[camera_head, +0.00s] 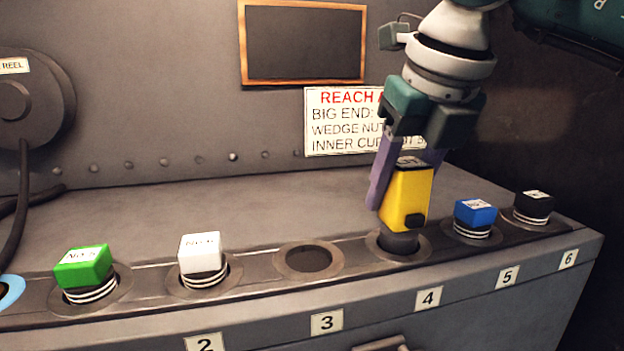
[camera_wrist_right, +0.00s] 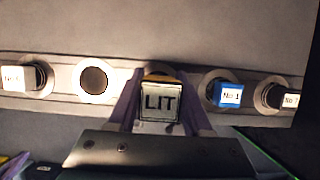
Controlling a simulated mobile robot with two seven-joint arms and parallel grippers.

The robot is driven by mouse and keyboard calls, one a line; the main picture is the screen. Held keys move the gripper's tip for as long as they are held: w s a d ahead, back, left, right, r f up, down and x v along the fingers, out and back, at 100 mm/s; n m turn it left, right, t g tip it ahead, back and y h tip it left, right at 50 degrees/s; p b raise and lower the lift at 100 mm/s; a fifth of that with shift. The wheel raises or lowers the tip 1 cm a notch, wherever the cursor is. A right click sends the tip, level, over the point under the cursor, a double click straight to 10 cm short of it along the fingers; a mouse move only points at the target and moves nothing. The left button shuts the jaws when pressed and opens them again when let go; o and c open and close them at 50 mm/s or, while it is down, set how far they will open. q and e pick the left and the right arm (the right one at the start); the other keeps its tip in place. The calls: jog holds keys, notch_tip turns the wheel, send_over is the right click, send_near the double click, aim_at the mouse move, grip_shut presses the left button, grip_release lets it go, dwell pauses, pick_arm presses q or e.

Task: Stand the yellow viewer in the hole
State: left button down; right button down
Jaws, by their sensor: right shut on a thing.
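The yellow viewer (camera_head: 405,197) is upright, leaning slightly, at the ringed hole (camera_head: 424,247) above label 4. Its dark round lower end is at the hole's mouth; I cannot tell how deep it sits. My right gripper (camera_head: 408,172) comes from above, with its purple fingers shut on the viewer's sides. In the right wrist view the viewer's top (camera_wrist_right: 160,102) reads "LIT" between the fingers. An empty dark hole (camera_head: 309,259) lies just left, above label 3; it also shows in the right wrist view (camera_wrist_right: 94,80). My left gripper is not in view.
Green (camera_head: 84,267) and white (camera_head: 200,254) blocks stand in holes to the left. Blue (camera_head: 474,214) and black (camera_head: 533,206) blocks stand close on the right. A wall with a sign (camera_head: 335,125) and a framed board (camera_head: 303,43) rises behind the ledge.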

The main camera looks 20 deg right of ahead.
jog(key=shift+f, duration=0.1)
grip_release()
dwell(0.7)
dwell(0.5)
jog(key=shift+r+p, duration=0.7)
jog(key=shift+r, duration=0.55)
jog(key=shift+r+p, duration=1.75)
jog(key=shift+r, duration=0.75)
